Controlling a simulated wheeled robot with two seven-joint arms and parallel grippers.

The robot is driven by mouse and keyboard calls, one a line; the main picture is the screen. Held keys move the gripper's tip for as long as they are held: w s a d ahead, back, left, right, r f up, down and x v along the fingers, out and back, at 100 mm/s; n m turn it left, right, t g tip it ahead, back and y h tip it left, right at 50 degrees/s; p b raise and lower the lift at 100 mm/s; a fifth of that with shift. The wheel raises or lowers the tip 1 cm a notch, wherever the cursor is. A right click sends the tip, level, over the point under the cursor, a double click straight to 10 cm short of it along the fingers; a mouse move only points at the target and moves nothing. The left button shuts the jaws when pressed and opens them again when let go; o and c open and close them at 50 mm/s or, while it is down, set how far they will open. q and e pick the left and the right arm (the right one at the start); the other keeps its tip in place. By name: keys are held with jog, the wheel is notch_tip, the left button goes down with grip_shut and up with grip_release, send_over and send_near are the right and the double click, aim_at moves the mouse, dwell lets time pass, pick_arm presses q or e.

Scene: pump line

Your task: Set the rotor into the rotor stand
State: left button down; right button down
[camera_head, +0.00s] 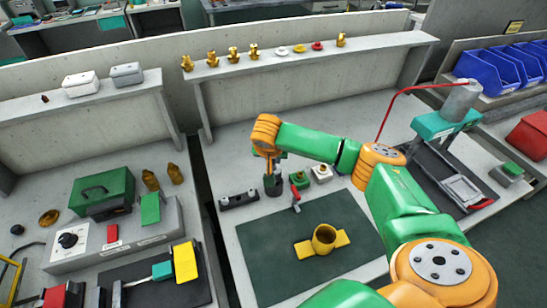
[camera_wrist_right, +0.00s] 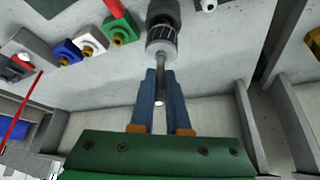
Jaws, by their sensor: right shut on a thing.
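The rotor (camera_wrist_right: 163,34) is a dark and silver ribbed cylinder on a thin metal shaft. In the wrist view my right gripper (camera_wrist_right: 160,76) is shut on the shaft, with the shaft end between its blue fingers. In the head view the rotor (camera_head: 272,187) hangs upright below my right gripper (camera_head: 270,167), over the back part of the bench. I cannot identify the rotor stand for certain. My left gripper is not in view.
A dark bar (camera_head: 238,200) lies just left of the rotor. Green (camera_head: 300,180) and white (camera_head: 321,173) blocks and a red-handled part (camera_head: 296,197) stand to its right. A yellow ring-shaped housing (camera_head: 323,240) sits on the dark mat (camera_head: 268,258). A shelf runs behind.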

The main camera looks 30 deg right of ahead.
jog(key=shift+f+b, duration=0.4)
jog(key=shift+f, duration=0.8)
dwell(0.5)
jog(key=c, duration=0.5)
grip_release()
notch_tip(320, 180, up, 7)
jog(key=p, duration=0.8)
jog(key=shift+s, duration=0.1)
jog(key=shift+a+f, duration=0.1)
